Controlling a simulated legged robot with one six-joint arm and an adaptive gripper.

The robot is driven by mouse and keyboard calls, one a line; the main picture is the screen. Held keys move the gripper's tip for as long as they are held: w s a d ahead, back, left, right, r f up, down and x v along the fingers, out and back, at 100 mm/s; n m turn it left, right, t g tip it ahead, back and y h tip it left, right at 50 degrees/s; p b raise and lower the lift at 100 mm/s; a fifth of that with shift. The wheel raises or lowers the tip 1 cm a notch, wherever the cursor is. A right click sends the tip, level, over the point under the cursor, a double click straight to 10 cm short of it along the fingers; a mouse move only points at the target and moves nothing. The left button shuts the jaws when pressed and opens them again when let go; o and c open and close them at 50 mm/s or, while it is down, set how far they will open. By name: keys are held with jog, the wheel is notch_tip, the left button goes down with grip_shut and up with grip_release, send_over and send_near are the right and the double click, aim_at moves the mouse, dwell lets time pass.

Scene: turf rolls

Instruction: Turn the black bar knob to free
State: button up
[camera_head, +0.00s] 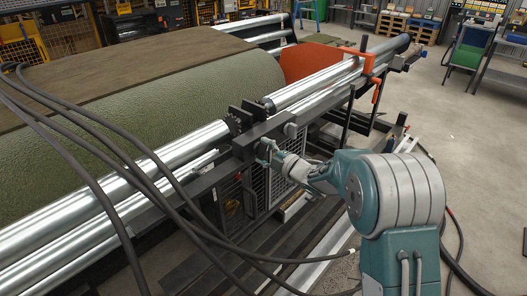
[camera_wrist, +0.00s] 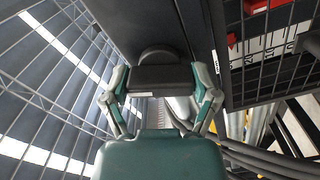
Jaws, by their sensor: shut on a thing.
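The black bar knob (camera_wrist: 160,78) lies crosswise between my fingertips in the wrist view, with a dark rounded base behind it. My gripper (camera_wrist: 159,72) is shut on it, one finger at each end of the bar. In the head view my gripper (camera_head: 267,149) reaches the near side of the dark machine frame (camera_head: 245,148), below the metal rollers. The knob is too small and covered by the fingers to make out there. I cannot read any position mark for the knob.
A large green turf roll (camera_head: 190,105) lies behind steel rollers (camera_head: 185,147). Black cables (camera_head: 110,150) hang across the left foreground. An orange bracket (camera_head: 375,65) stands at the right end. A mesh guard (camera_head: 285,180) is below my gripper. Open floor (camera_head: 465,140) lies right.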

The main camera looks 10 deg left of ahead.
jog(key=m, duration=0.7)
jog(key=shift+f, duration=0.25)
jog(key=m, duration=0.6)
jog(key=shift+m, duration=0.3)
jog(key=o, duration=1)
jog(key=shift+a, duration=0.1)
jog(key=shift+r, duration=0.1)
